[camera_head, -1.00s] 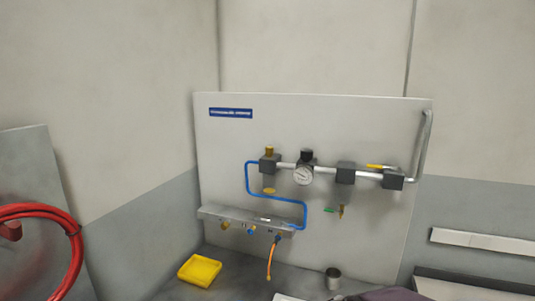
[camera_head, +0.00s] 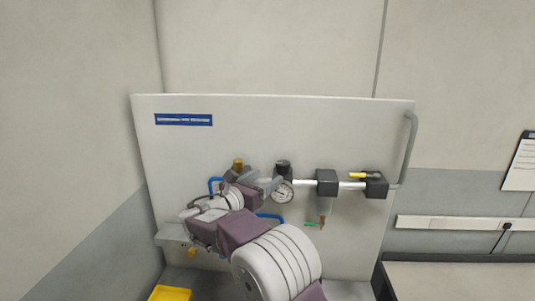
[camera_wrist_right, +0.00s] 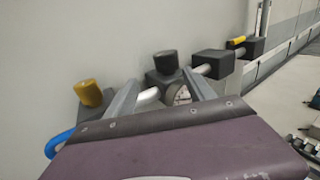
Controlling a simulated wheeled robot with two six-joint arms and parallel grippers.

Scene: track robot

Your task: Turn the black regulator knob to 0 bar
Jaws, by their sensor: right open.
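The black regulator knob (camera_head: 283,165) sits on top of the regulator on the panel's pipe, above a round pressure gauge (camera_head: 283,192). In the right wrist view, the knob (camera_wrist_right: 166,63) stands ahead between the directions of my two fingers, with the gauge (camera_wrist_right: 178,95) below it. My right gripper (camera_head: 268,184) is open and empty, its fingers pointing toward the regulator from the left. I cannot tell whether a fingertip touches anything. The gauge reading is too small to tell. My left gripper is out of view.
A brass-coloured fitting (camera_head: 238,164) stands left of the knob, close to my right gripper. A black block (camera_head: 327,183) and a yellow lever valve (camera_head: 363,175) are to the right. A yellow tray (camera_head: 170,294) is at the lower left. The panel above the pipe is clear.

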